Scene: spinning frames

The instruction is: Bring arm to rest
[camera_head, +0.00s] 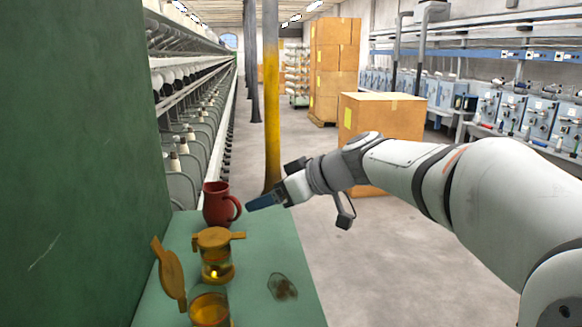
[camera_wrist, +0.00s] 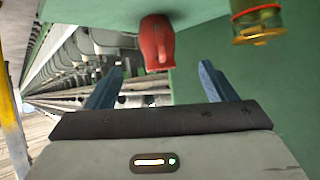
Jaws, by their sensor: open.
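My gripper (camera_head: 264,201) is at the end of my white arm, which reaches in from the right in the head view. Its blue fingers point left, toward a red mug (camera_head: 217,204) at the far end of the green table. In the wrist view the two fingers (camera_wrist: 160,85) stand wide apart with nothing between them. The mug (camera_wrist: 157,42) shows beyond them, and it appears apart from the fingers. From the head view the fingertips look close to the mug's handle; the exact gap is hard to tell.
The green table (camera_head: 255,245) holds a lidded glass jar (camera_head: 216,262), an open jar (camera_head: 209,308) with its lid (camera_head: 170,272) tilted beside it, and a small glass dish (camera_head: 282,287). A green wall (camera_head: 75,150) rises at left. A yellow column (camera_head: 271,110) and cardboard boxes (camera_head: 382,117) stand behind.

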